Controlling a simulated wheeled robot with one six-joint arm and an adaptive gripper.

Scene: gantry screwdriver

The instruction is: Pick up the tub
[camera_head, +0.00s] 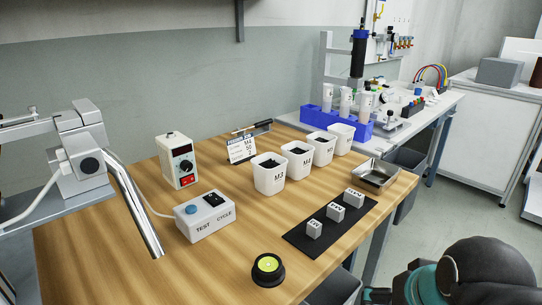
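Several white square tubs with dark contents stand upright in a slanting row on the wooden table. The nearest tub (270,177) is marked M3. Behind it to the right come a tub marked M4 (297,163), a third tub (320,152) and the farthest tub (341,139); the last two labels are too small to read surely. Nothing holds any of them. Part of my dark and teal arm shows at the lower right, apart from the tubs. My gripper's fingers are not visible.
A dark strip (300,240) with small grey blocks and a metal tray (376,174) lie right of the tubs. A test box (206,217), a display unit (179,161), a round black fixture (268,269) and a metal gantry (83,160) stand left and front. A blue rack (320,123) stands behind.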

